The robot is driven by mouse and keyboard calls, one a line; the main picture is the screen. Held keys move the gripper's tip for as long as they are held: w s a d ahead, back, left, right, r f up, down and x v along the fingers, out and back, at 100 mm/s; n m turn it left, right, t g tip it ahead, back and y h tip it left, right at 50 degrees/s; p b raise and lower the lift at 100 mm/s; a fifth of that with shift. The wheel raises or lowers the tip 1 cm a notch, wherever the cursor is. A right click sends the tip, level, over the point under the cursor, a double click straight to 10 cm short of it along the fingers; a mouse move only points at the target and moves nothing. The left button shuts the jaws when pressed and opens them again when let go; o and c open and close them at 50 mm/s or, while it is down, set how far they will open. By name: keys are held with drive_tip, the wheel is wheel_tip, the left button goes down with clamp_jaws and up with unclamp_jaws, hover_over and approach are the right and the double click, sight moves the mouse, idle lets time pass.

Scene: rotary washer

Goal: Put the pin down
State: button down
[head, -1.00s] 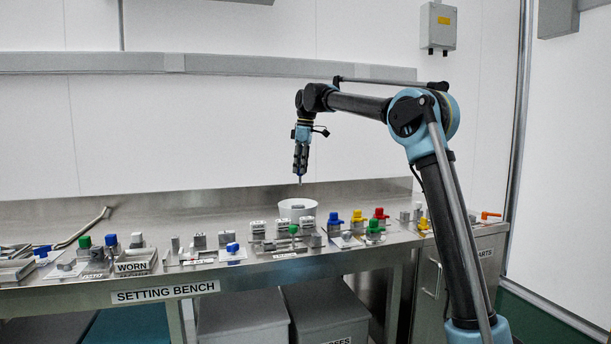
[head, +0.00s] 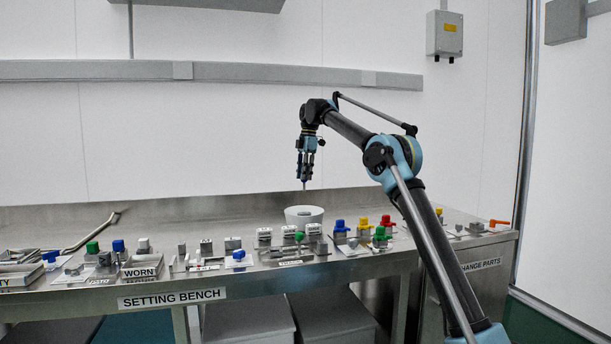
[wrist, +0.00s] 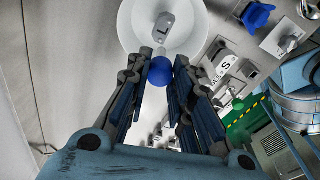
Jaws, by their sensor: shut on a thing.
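My gripper (head: 306,172) points down above the white bowl (head: 296,222) at the back of the setting bench. It is shut on the pin, whose thin grey shank (head: 304,186) shows below the fingers in the head view. In the wrist view, the pin's blue ball (wrist: 161,71) sits between the fingertips. The white bowl (wrist: 130,25) is beyond it, with a grey tag marked L (wrist: 165,27) over its middle. I cannot tell whether the tag belongs to the pin or lies in the bowl. The shank tip appears to be above the bowl, apart from it.
Several small fixtures with coloured knobs line the bench front, including a blue-topped one (head: 340,229) right of the bowl. A WORN tray (head: 141,271) and a bent metal bar (head: 92,232) are at left. Bare steel lies left of the bowl.

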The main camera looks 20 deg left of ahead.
drive_tip(key=shift+f, duration=3.85)
drive_tip(key=c, duration=1.3)
unclamp_jaws()
drive_tip(key=shift+c, duration=0.2)
wheel_tip(320, 180, up, 7)
drive_tip(key=shift+f, duration=0.1)
